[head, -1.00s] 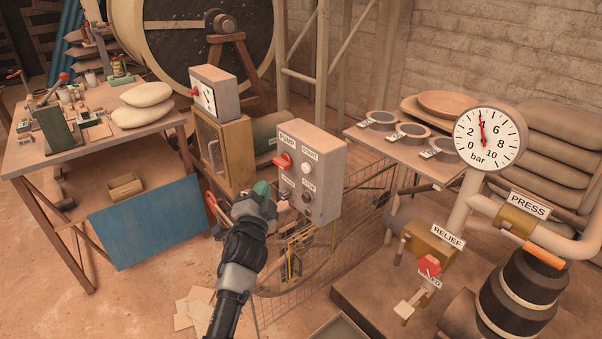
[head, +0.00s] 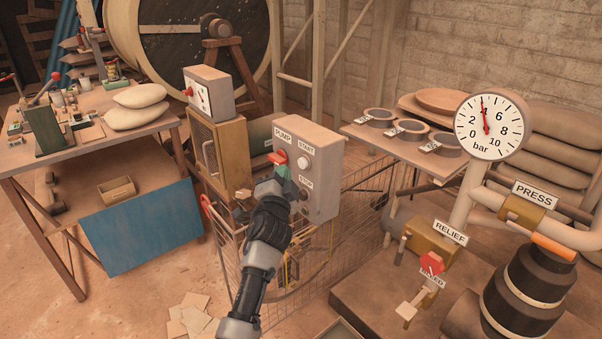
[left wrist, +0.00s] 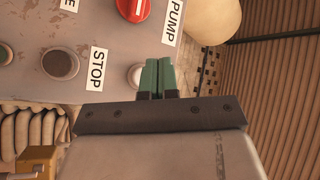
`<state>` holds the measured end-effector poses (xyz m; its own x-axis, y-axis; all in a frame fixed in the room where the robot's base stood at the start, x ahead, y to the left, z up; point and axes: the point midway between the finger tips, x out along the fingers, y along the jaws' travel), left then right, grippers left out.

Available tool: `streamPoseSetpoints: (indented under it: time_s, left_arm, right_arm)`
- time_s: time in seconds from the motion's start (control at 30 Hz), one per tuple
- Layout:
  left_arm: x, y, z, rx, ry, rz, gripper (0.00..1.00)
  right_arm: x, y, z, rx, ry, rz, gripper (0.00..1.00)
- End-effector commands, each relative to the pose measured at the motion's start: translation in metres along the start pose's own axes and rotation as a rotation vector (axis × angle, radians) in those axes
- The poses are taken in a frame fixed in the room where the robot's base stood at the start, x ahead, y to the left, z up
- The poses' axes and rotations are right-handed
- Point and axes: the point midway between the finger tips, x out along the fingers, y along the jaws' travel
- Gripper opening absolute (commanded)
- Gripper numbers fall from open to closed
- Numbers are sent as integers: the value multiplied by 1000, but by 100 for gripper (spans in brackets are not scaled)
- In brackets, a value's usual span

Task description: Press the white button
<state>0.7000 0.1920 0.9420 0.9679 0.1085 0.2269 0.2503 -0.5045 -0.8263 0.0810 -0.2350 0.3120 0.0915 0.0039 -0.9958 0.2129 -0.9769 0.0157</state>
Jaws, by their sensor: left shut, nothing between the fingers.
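The white button (head: 303,163) sits under the START label on the grey control box (head: 325,170) in the head view. In the left wrist view the white button (left wrist: 135,75) shows just left of my fingertips, partly covered by the gripper. My left gripper (head: 283,173) is shut and empty, its green fingertips in front of the box, left of and slightly below the button in the head view. The fingertips (left wrist: 158,76) lie together in the wrist view. I cannot tell whether they touch the box. My right gripper is not in view.
A red PUMP knob (head: 278,157) is close above the fingertips, also seen in the wrist view (left wrist: 133,8). A dark STOP button (left wrist: 60,65) is below the white one. A pressure gauge (head: 490,127) and a red RELIEF handle (head: 432,263) stand at the right.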

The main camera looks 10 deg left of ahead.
Motion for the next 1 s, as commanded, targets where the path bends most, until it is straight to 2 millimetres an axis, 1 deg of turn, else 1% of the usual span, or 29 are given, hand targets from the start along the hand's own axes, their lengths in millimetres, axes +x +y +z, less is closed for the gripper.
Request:
streamPoseSetpoints:
  time_s: [0.03,0.2,1.0]
  left_arm:
    - [3,6,-1,-2,2,-1,0]
    - [10,9,-7,-1,0,0,0]
    - [12,9,-9,0,0,1,0]
  right_arm:
    - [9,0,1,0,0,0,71]
    - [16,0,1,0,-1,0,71]
    - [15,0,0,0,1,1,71]
